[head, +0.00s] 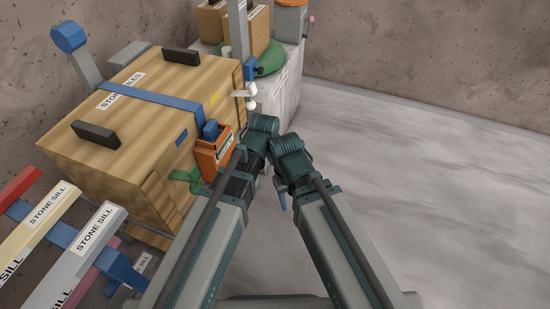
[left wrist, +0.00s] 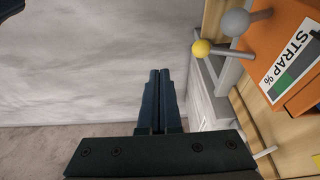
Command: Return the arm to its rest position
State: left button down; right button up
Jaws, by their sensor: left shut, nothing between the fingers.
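My left arm comes in from the lower left in the head view, and its elbow joint (head: 262,135) is beside the orange strap box. In the left wrist view my left gripper (left wrist: 160,75) is shut and empty, its two dark fingers together over bare floor. The orange strap box (left wrist: 285,60) is to its right there, apart from the fingers. My right arm (head: 292,160) lies close beside the left one in the head view. Its gripper cannot be made out. A small blue piece shows between the arms; I cannot tell what it belongs to.
The wooden crate (head: 140,130) with black handles and a blue strap stands at the left, the orange strap box (head: 213,152) on its side. Sill samples (head: 85,245) stick out at the lower left. A grey cabinet (head: 285,90) stands behind. The floor (head: 420,190) at the right is clear.

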pick_arm(q)
jog(key=shift+r, duration=0.1)
dwell(0.3)
jog(key=shift+s, duration=0.1)
jog(key=s+a+r+g+y+p, duration=0.1)
jog(key=s+a+r+g+p, duration=0.1)
jog(key=s+r+p, duration=0.5)
jog(key=s+a+r+g+y+p, duration=0.1)
jog(key=s+a+r+p, duration=0.4)
jog(key=r+p, duration=0.5)
jog(key=shift+s+r+n+g+y+p, duration=0.3)
jog(key=shift+s+r+g+p, duration=0.1)
jog(key=shift+s+p, duration=0.45)
